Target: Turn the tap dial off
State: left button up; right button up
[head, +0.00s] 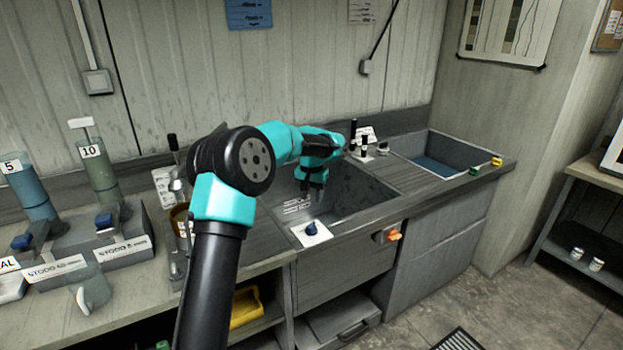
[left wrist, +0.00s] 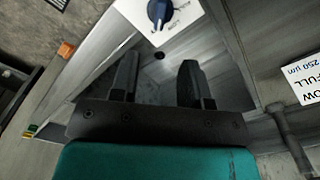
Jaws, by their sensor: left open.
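The dial is a dark blue knob (head: 312,227) on a white plate (head: 302,237) at the front edge of the sink. It also shows at the top of the left wrist view (left wrist: 158,12), where its plate carries small upside-down lettering. My left gripper (head: 311,188) is over the sink basin, behind the dial in the head view. In the left wrist view its two fingers (left wrist: 159,65) are apart with nothing between them, and the dial lies beyond the tips, not touching. My right gripper is not in view.
An orange knob (head: 394,236) sticks out from the cabinet front. A second basin (head: 440,163) is at the right. Dark taps (head: 363,146) stand behind the sink. Cylinders with blue-knobbed holders (head: 104,222) stand at the left. A white sign (left wrist: 302,80) shows in the wrist view.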

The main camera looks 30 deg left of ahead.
pick_arm(q)
notch_tip(320, 180, up, 6)
jog(key=shift+r, duration=0.1)
dwell(0.5)
jog(key=s+d+f+m+h, duration=0.1)
jog(key=s+d+f, duration=0.3)
jog(key=f, duration=0.6)
jog(key=s+d+f+h, duration=0.1)
jog(key=s+d+f, duration=0.1)
jog(key=d+f, duration=0.6)
jog(key=s+d+f+m+h, duration=0.1)
jog(key=s+d+f, duration=0.15)
jog(key=f, duration=0.95)
jog(key=s+d+f, duration=0.1)
jog(key=s+f, duration=0.3)
jog(key=s, duration=0.4)
jog(key=s+d+f+n, duration=0.1)
jog(key=s+f, duration=0.3)
jog(key=s, duration=0.4)
jog(key=s+d+f+n, duration=0.1)
jog(key=s+d+f, duration=0.2)
jog(key=s, duration=0.6)
jog(key=shift+f+t+h, duration=0.4)
jog(key=shift+f, duration=0.5)
